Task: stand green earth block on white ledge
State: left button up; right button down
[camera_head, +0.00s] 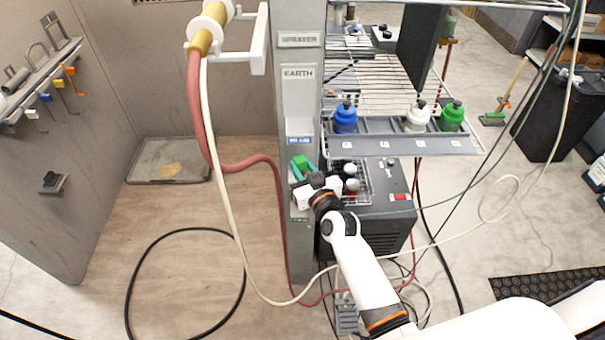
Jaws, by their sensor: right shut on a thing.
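The green block (302,163) is at the front of the grey post, below its blue and white label. My right gripper (308,182) is at the block's lower side and is shut on it. The gripper and wrist hide the block's lower part, and its tilt is hard to tell. A small white ledge (299,127) seems to stick out from the post just above the blue label, and the block is below it. My left gripper is not in view.
The grey post (298,100) carries EARTH and SPRAYER labels. Blue (345,117), white (417,116) and green (452,116) bottles stand on a shelf to the right. A dark machine (385,205) stands below. A red hose (270,175) and a pale hose hang close left of the gripper.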

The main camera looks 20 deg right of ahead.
jog(key=c, duration=1.4)
grip_release()
jog(key=s+d, duration=0.1)
jog(key=s, duration=1.1)
jog(key=s+f+g, duration=0.3)
jog(key=f, duration=0.7)
jog(key=s+f+g, duration=0.2)
jog(key=s+f, duration=0.2)
jog(key=f, duration=0.5)
jog(key=s+f+g, duration=0.3)
jog(key=f, duration=0.7)
jog(key=s+d+f+g, duration=0.1)
jog(key=s+f+g, duration=0.1)
jog(key=s+f, duration=0.4)
jog(key=s+d+f+g+h, duration=0.1)
jog(key=s+f, duration=0.5)
jog(key=s, duration=0.7)
jog(key=s+d+f+n+g, duration=0.1)
jog(key=s+f+g, duration=0.4)
jog(key=s, duration=0.5)
notch_tip(320, 180, down, 2)
jog(key=shift+d+h+b, duration=0.4)
jog(key=shift+d+b, duration=0.05)
jog(key=shift+d, duration=0.45)
